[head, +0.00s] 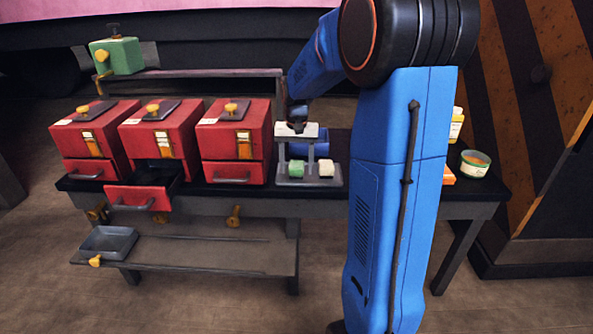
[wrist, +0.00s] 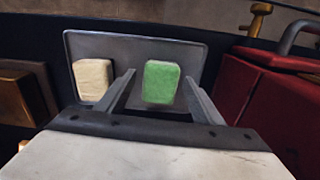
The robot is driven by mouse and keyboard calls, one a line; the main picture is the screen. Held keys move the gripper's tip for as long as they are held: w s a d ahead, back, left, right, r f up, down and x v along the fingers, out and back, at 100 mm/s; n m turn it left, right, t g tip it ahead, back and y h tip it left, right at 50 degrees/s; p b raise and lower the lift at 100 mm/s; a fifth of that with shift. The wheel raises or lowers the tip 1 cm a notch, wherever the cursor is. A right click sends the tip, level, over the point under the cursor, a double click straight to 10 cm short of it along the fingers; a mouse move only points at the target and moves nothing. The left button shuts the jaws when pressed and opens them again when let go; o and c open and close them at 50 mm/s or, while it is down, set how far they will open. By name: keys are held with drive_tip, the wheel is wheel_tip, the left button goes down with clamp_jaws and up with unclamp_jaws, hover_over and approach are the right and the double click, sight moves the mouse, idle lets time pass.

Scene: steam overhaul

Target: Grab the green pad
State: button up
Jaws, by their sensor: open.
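The green pad (head: 297,169) is a small rounded block on a grey tray (head: 309,183) on the bench. It also shows in the wrist view (wrist: 161,82), in the gap between my fingers. A cream pad (head: 326,169) sits beside it on the same tray, outside my fingers in the wrist view (wrist: 93,80). My gripper (head: 297,157) points down over the green pad, open and empty, with one finger to each side of it. I cannot tell whether either finger touches the pad.
Several red drawer boxes (head: 233,142) stand left of the tray; the middle one has its drawer (head: 139,198) pulled out. A blue cylinder (head: 318,149) lies behind the tray. A round tin (head: 475,163) stands at the bench's right end. A shelf (head: 210,256) lies below.

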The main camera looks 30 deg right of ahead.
drive_tip(key=c, duration=1.2)
